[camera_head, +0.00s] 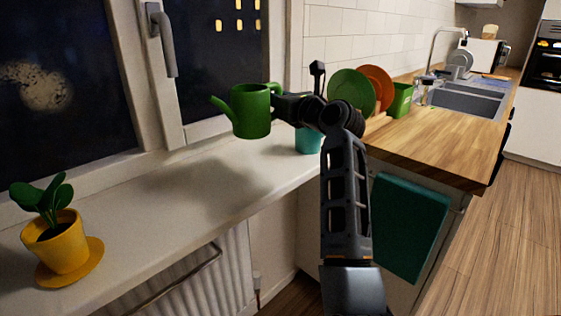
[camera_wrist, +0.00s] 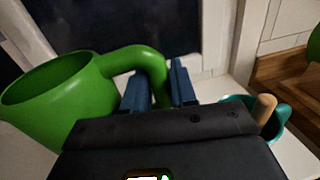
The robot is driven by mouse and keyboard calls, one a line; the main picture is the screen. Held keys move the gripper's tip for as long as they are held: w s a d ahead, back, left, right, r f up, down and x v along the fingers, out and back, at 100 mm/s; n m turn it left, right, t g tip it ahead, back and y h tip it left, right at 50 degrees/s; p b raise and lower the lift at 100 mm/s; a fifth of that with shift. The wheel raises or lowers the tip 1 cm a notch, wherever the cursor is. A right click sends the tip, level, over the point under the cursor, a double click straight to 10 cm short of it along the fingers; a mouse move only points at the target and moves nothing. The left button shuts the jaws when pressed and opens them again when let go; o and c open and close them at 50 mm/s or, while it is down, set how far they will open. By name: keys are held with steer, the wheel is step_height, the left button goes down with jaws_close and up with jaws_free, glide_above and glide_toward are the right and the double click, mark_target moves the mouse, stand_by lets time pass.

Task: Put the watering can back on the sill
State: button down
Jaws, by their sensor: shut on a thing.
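The green watering can (camera_head: 251,112) is held in the air above the white window sill (camera_head: 170,198), upright, with its spout to the left. My gripper (camera_head: 279,100) is shut on the can's handle at its right side. In the wrist view, the can (camera_wrist: 60,98) fills the left, and its curved handle reaches to the blue fingers of my gripper (camera_wrist: 162,86). A soft shadow lies on the sill below and left of the can. The fingertips are partly hidden in the head view.
A yellow potted plant (camera_head: 62,246) on a saucer stands at the sill's left end. A teal pot (camera_head: 308,139) stands at the right end, behind my arm. Green (camera_head: 350,92) and orange plates stand on the wooden counter (camera_head: 440,140). The sill's middle is clear.

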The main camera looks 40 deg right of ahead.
steer(key=f, duration=0.5)
steer(key=shift+s+d+f+b, duration=0.15)
steer(key=shift+d+b, duration=0.2)
steer(key=shift+a+f+b, duration=0.1)
steer(key=shift+f+b, duration=0.25)
steer(key=shift+f, duration=1.9)
steer(key=shift+f, duration=0.1)
steer(key=c, duration=0.9)
jaws_free()
steer(key=shift+f, duration=0.1)
steer(key=s+a, duration=0.2)
steer(key=s, duration=0.9)
steer(key=shift+s+r, duration=0.2)
steer(key=shift+s, duration=0.2)
